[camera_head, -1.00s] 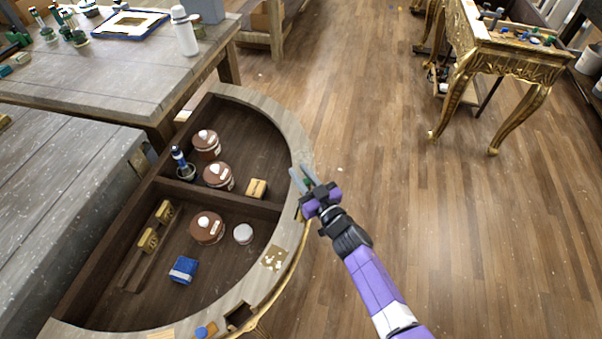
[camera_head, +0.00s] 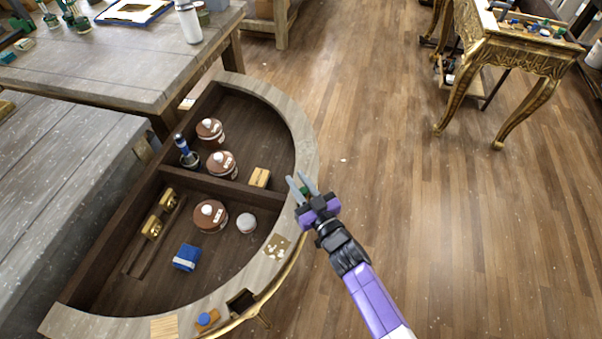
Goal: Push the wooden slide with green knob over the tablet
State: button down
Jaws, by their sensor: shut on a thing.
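My gripper (camera_head: 301,182) is at the right edge of the half-round console's rim (camera_head: 304,140), its two grey fingers pointing up and left. A small green knob (camera_head: 305,191) shows between the fingers, and the gripper is shut on it. The wooden slide under the knob is hidden by the gripper. A square patch with pale flecks (camera_head: 277,246) lies on the rim below the gripper. Farther along is a dark square opening (camera_head: 241,300). A pale wooden square (camera_head: 164,327) is at the rim's lower end. I cannot tell which of these is the tablet.
An orange-brown slide with a blue knob (camera_head: 206,319) sits on the lower rim. Inside the console are brown-lidded jars (camera_head: 210,215), a white-lidded jar (camera_head: 246,223), a blue sponge-like block (camera_head: 186,257) and a wooden block (camera_head: 259,177). Open floor (camera_head: 430,220) lies right.

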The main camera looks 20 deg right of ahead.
aim_at(305, 194)
jog(key=shift+s+a+f, duration=0.1)
jog(key=shift+s, duration=0.05)
jog(key=c, duration=1.3)
grip_release()
jog(key=shift+o, duration=0.2)
jog(key=s, duration=0.5)
jog(key=s+d, duration=0.1)
jog(key=s, duration=0.1)
jog(key=shift+s+d, duration=0.1)
jog(key=shift+s, duration=0.3)
